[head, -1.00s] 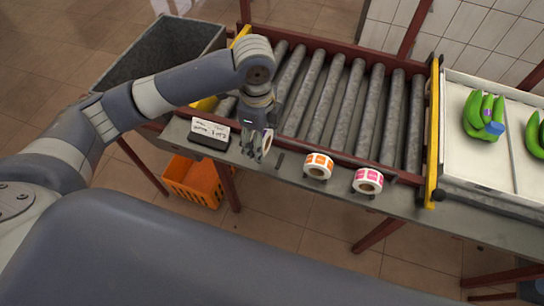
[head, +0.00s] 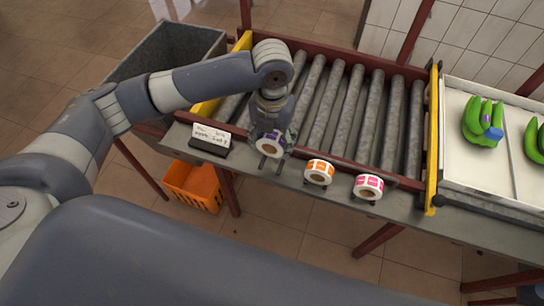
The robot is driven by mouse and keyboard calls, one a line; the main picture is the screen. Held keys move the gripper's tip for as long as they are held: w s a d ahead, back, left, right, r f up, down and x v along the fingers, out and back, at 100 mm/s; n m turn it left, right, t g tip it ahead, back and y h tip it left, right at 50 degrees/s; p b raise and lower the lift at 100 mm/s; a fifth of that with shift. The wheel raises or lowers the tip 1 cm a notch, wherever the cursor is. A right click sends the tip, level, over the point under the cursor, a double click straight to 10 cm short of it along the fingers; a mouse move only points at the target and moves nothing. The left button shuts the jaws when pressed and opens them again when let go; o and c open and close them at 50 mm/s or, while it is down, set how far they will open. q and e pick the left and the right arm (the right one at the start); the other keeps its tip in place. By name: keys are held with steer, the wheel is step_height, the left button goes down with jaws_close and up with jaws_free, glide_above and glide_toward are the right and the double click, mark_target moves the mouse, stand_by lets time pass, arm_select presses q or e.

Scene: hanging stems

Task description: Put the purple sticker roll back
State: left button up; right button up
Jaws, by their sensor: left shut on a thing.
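The purple sticker roll (head: 270,147), white with a purple printed band, is at the front ledge of the roller conveyor, left of the orange roll. My left gripper (head: 271,152) points down and is shut on it, partly covering it. The roll is over or at the spot where a small dark holder stood visible before; I cannot tell whether it touches the holder. The orange sticker roll (head: 319,172) and the pink sticker roll (head: 368,187) stand on the ledge to the right.
A card stand (head: 211,138) sits left of my gripper on the ledge (head: 240,160). The conveyor rollers (head: 345,110) are empty. Green bananas (head: 482,122) lie in a white tray at right. A grey bin (head: 170,55) stands at left, an orange crate (head: 193,187) below.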

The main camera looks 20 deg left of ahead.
mark_target(272, 148)
arm_select(q)
step_height(272, 148, down, 3)
steer(key=shift+f, duration=0.1)
step_height(272, 148, down, 3)
steer(key=shift+p, duration=0.55)
steer(key=shift+f, duration=0.3)
steer(key=o, duration=1.2)
steer(key=shift+f, duration=0.1)
step_height(272, 148, up, 12)
steer(key=shift+r+b, duration=0.15)
steer(key=shift+b, duration=1)
